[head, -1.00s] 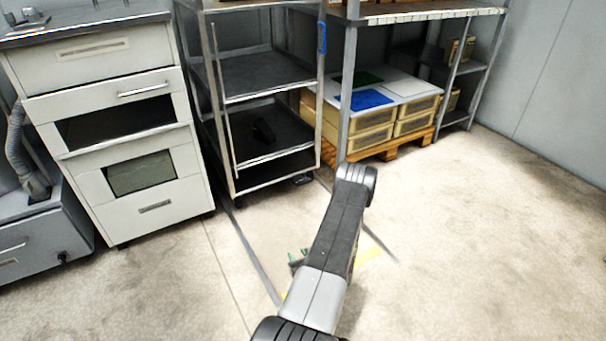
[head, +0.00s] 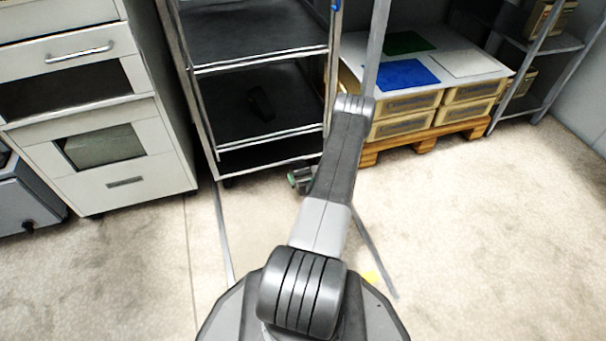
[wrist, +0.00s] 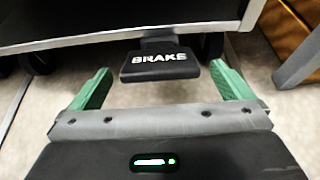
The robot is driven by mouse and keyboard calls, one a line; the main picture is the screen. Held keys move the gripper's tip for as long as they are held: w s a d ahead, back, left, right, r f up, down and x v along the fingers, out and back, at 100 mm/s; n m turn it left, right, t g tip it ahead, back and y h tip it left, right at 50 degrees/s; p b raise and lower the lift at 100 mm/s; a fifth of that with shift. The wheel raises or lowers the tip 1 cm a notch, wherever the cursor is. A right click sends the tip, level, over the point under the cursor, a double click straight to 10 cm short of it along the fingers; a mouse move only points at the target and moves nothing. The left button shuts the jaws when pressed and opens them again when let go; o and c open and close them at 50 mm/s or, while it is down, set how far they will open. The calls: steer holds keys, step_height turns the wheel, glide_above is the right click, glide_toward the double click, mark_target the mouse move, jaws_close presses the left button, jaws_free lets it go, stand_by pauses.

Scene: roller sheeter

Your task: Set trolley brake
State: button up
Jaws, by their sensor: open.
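The trolley (head: 262,105) is a grey metal frame with dark shelves, standing ahead of me in the head view. Its black brake pedal (wrist: 160,66), marked BRAKE in white, sticks out below the trolley's lower edge (wrist: 120,38) in the wrist view. My gripper (wrist: 160,88) is open, with one green finger to the left of the pedal and one to the right. The pedal lies just ahead of the gap between the fingers, and I see no contact. In the head view my arm hides most of the gripper and the pedal.
A white cabinet (head: 125,185) stands left of the trolley. A dark object (head: 261,103) lies on a trolley shelf. The floor at the right (head: 480,230) is clear.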

mark_target(301, 169)
steer(key=shift+b+x, duration=0.5)
steer(key=shift+x, duration=1.5)
